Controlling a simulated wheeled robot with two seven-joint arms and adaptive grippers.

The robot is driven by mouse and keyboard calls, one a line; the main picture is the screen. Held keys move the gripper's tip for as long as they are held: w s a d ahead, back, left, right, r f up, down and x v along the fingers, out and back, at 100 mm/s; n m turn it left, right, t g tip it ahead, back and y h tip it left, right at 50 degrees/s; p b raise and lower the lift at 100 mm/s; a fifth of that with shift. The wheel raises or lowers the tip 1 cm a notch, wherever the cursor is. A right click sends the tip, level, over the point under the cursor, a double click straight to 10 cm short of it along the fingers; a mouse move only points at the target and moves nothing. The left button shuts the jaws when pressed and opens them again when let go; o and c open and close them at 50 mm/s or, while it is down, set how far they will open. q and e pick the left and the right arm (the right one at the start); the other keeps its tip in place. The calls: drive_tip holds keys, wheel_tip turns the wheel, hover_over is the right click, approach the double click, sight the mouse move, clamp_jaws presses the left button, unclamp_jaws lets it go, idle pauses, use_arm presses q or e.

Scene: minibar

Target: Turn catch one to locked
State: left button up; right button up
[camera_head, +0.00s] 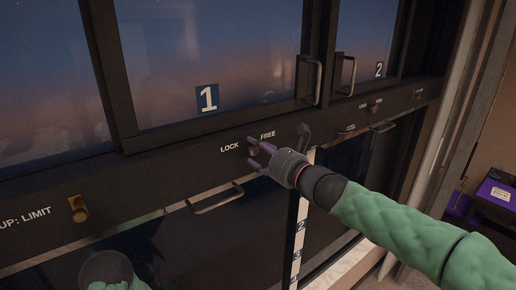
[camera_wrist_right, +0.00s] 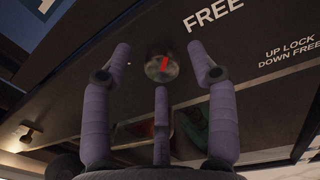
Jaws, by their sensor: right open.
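Catch one is a small round metal knob (camera_wrist_right: 161,68) with a red mark, on the dark rail under window 1. The red mark points roughly upward in the right wrist view, left of and below the word FREE. In the head view the knob (camera_head: 253,149) sits between the LOCK and FREE labels, partly covered by my gripper. My right gripper (camera_wrist_right: 159,48) is open, one finger on each side of the knob in that view and a third below it. It also shows in the head view (camera_head: 246,162); I cannot tell whether it touches the knob.
A handle (camera_head: 215,198) hangs below the rail, close under my right gripper. A dark lever (camera_head: 303,137) is right of FREE. A brass knob (camera_head: 78,208) is at the left by UP: LIMIT. Window 2's controls (camera_head: 362,105) are farther right.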

drive_tip(key=shift+w+a, duration=0.25)
drive_tip(key=shift+w, duration=0.05)
drive_tip(key=c, duration=1)
drive_tip(key=shift+r, duration=0.1)
drive_tip(key=shift+c, duration=0.7)
